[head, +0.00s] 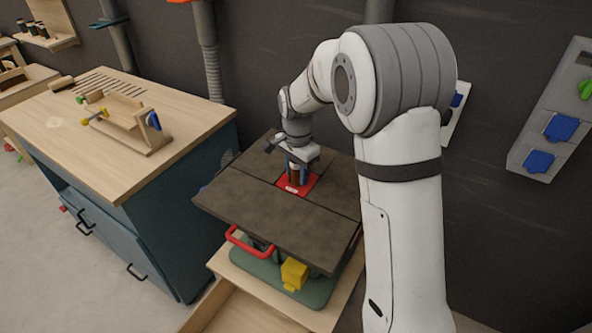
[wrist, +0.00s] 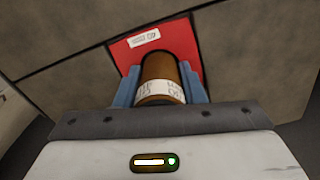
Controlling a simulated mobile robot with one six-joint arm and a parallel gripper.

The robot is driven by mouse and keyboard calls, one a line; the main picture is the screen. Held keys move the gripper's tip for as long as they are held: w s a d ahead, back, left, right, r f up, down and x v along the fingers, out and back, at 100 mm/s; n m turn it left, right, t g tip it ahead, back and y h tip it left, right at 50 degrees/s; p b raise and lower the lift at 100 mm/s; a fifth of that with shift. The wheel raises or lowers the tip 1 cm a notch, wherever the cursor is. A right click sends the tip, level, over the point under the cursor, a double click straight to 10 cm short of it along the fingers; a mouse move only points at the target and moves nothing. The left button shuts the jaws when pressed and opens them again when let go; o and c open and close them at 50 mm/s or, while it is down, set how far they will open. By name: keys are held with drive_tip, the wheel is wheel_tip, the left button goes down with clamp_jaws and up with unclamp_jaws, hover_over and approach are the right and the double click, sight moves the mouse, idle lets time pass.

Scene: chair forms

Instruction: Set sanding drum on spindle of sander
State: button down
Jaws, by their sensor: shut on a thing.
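The sanding drum (wrist: 162,75) is a brown cylinder with a white printed band. My gripper (wrist: 158,92) is shut on it, with one blue finger on each side. In the head view my gripper (head: 298,172) is above the sander table (head: 258,213), with the drum (head: 294,174) upright over the red insert plate (head: 297,186). The red plate also shows in the wrist view (wrist: 190,42). The spindle is not visible; the drum and gripper hide the middle of the plate. I cannot tell whether the drum's lower end touches the plate.
The sander has a red handle (head: 240,243) and a yellow box (head: 294,274) below its table. A workbench (head: 60,112) with a wooden fixture (head: 130,125) stands at the left. A dark wall is close behind, with a grey socket panel (head: 553,125) at right.

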drive_tip(key=shift+f, duration=0.3)
drive_tip(key=c, duration=0.9)
unclamp_jaws()
drive_tip(key=shift+o, duration=0.2)
wheel_tip(320, 180, up, 8)
drive_tip(key=shift+f+b, duration=0.25)
drive_tip(key=shift+b, duration=0.25)
drive_tip(key=shift+r, duration=0.15)
